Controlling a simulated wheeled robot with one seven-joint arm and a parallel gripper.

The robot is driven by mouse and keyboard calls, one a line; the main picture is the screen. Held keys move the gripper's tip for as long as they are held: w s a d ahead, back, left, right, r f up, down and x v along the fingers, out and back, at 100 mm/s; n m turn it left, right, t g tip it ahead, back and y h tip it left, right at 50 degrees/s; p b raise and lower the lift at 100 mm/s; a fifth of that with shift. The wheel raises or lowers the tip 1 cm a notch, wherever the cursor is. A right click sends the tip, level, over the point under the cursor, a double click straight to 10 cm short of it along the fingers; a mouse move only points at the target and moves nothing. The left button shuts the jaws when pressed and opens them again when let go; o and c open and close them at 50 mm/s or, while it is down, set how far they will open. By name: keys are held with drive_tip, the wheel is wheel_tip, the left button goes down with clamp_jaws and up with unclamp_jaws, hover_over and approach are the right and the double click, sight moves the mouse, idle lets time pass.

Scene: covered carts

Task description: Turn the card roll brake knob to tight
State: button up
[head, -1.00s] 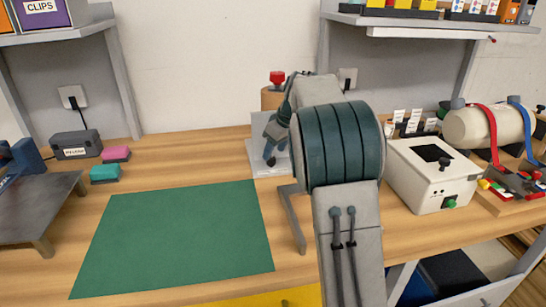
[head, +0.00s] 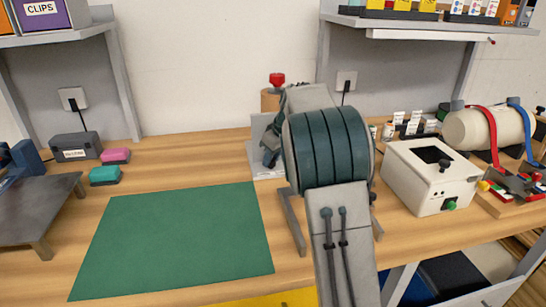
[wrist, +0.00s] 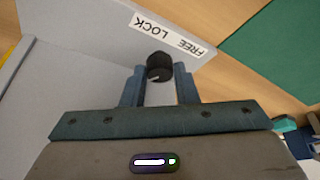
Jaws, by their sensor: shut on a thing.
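In the wrist view a small round black knob (wrist: 159,66) with a pale pointer mark sits between the two blue fingers of my gripper (wrist: 160,74), which is shut on it. The knob is on a grey panel (wrist: 95,75). Its label strip (wrist: 168,36) reads FREE and LOCK, upside down in this view; I see no word "tight". The pale mark points toward the lower left of the picture. In the head view my arm hides the knob and most of the grey stand (head: 262,130); a brown roll (head: 270,100) with a red top (head: 277,80) shows behind it.
A green mat (head: 175,240) lies on the bench left of my arm. Pink (head: 116,155) and teal (head: 105,174) blocks and a dark box (head: 75,146) stand further left. A white box (head: 430,180) stands right of my arm. Shelves overhang the bench on both sides.

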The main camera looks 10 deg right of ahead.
drive_tip(key=shift+m, duration=0.3)
drive_tip(key=m, duration=0.2)
drive_tip(key=m+h+p, duration=0.1)
drive_tip(key=shift+a+r+m+t+h+p, duration=0.2)
drive_tip(key=shift+m+t+h+p, duration=0.1)
drive_tip(key=shift+m, duration=0.1)
drive_tip(key=m+h+p, duration=0.1)
drive_tip(key=m+p, duration=0.1)
drive_tip(key=m, duration=0.1)
drive_tip(key=shift+h, duration=0.3)
drive_tip(key=m+p, duration=0.1)
drive_tip(key=m, duration=0.1)
drive_tip(key=m+h+p, duration=0.1)
drive_tip(key=m+p, duration=0.1)
drive_tip(key=m, duration=0.1)
drive_tip(key=shift+a+h, duration=0.15)
drive_tip(key=shift+h, duration=0.15)
drive_tip(key=shift+f+m+g+h+p, duration=0.1)
drive_tip(key=shift+m+g+h+p, duration=0.25)
drive_tip(key=shift+m, duration=0.45)
drive_tip(key=shift+f+m+g+h+p, duration=0.15)
drive_tip(key=shift+m+p, duration=0.3)
drive_tip(key=shift+m, duration=0.35)
drive_tip(key=shift+r, duration=0.1)
drive_tip(key=o, duration=1)
